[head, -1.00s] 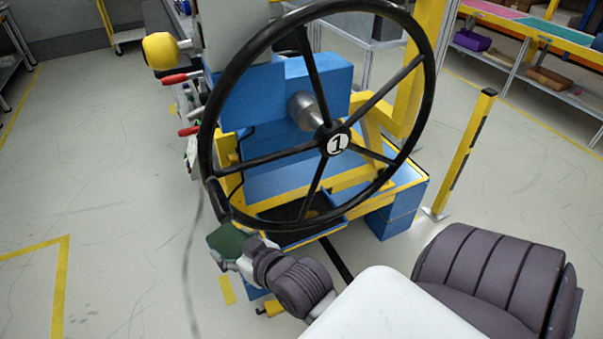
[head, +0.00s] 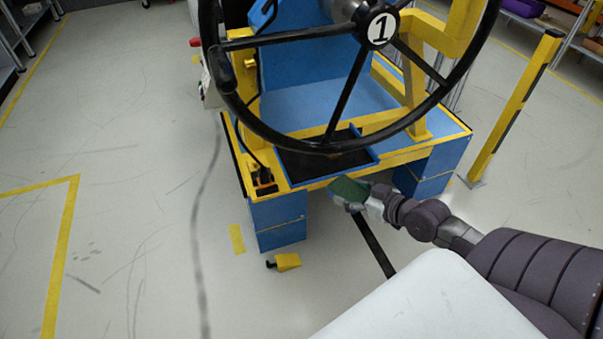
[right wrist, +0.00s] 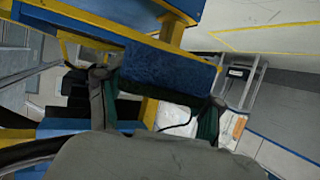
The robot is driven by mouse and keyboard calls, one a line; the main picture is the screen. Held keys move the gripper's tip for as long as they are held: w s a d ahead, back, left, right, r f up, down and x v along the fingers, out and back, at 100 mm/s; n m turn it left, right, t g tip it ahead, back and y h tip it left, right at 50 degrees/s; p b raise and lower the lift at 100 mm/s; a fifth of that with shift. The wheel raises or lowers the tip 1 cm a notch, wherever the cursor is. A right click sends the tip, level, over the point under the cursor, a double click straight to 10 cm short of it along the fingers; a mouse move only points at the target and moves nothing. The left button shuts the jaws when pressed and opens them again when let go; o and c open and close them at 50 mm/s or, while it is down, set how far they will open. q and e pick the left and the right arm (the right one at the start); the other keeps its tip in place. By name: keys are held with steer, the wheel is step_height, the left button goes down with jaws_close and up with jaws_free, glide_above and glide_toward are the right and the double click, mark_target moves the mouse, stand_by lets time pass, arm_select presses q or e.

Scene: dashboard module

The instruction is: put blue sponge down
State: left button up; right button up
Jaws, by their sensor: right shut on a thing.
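My right gripper (head: 352,192) is at the front edge of the machine's base, beside the front right of a blue-rimmed tray with a dark inside (head: 372,152). It is shut on the sponge, whose dark green side (head: 347,188) shows in the head view. In the right wrist view the sponge's rough blue face (right wrist: 168,78) spans between the two fingers of the gripper (right wrist: 158,98), with green at the fingers. I cannot tell whether the sponge touches the tray rim. My left gripper is not in view.
A large black steering wheel (head: 345,80) marked 1 hangs over the tray. A yellow post (head: 512,110) stands at the right. A small yellow piece (head: 287,261) is on the floor before the base. The floor at the left is clear.

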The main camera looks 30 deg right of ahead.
steer(key=shift+w+d, duration=0.15)
steer(key=shift+w, duration=0.2)
steer(key=b, duration=0.2)
glide_toward(303, 166)
steer(key=shift+w, duration=0.6)
steer(key=w, duration=0.3)
steer(key=shift+w+a+f, duration=0.1)
steer(key=shift+w+a, duration=0.25)
steer(key=shift+w, duration=0.05)
steer(key=w, duration=0.3)
steer(key=w+b, duration=0.1)
steer(key=shift+w+a, duration=0.25)
steer(key=shift+a, duration=0.15)
steer(key=shift+s+f+b, duration=0.25)
steer(key=shift+f+b, duration=0.05)
steer(key=shift+f, duration=0.4)
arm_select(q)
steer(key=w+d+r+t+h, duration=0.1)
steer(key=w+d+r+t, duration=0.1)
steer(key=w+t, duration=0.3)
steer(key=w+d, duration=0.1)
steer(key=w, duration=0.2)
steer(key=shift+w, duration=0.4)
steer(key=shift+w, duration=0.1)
arm_select(e)
steer(key=shift+f, duration=0.1)
steer(key=o, duration=0.7)
steer(key=shift+d, duration=0.1)
steer(key=shift+o, duration=0.2)
